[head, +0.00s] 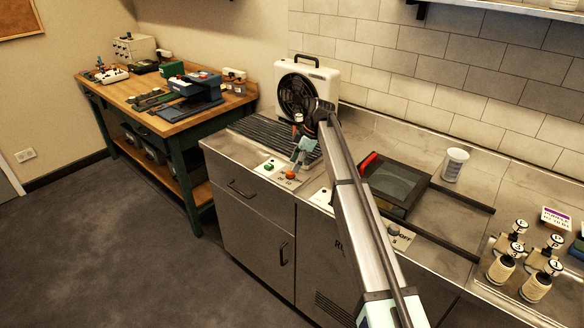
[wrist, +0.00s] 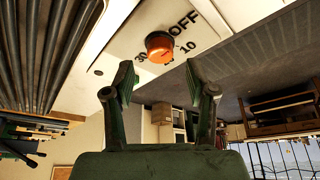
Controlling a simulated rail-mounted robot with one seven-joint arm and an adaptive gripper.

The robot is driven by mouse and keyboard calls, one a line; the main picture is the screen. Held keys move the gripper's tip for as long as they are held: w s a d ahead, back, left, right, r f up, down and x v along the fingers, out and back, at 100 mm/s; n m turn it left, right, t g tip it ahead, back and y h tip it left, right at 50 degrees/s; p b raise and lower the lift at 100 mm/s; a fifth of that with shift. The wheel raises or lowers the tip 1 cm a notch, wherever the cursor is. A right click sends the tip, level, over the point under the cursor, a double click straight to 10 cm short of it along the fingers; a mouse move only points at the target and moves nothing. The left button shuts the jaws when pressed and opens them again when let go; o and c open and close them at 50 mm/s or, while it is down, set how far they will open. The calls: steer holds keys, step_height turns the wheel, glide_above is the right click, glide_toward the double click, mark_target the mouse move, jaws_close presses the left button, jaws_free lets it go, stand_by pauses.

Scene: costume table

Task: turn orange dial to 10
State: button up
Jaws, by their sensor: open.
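The orange dial (head: 291,174) sits on a pale panel at the front edge of the steel counter, left of centre in the head view. In the wrist view the orange dial (wrist: 159,46) stands beyond my fingertips, with OFF, 10 and 30 printed around it. Which mark it points to cannot be made out. My gripper (wrist: 159,78) is open and empty, its two fingers spread to either side below the dial and apart from it. In the head view my gripper (head: 301,155) hangs just above the dial.
A green dial (head: 269,167) sits left of the orange one. A black ridged grate (head: 275,136) and a white fan (head: 307,88) stand behind.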

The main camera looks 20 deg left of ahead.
mark_target(290, 174)
steer(key=shift+p+x, duration=0.3)
steer(key=shift+x, duration=1.5)
jaws_close()
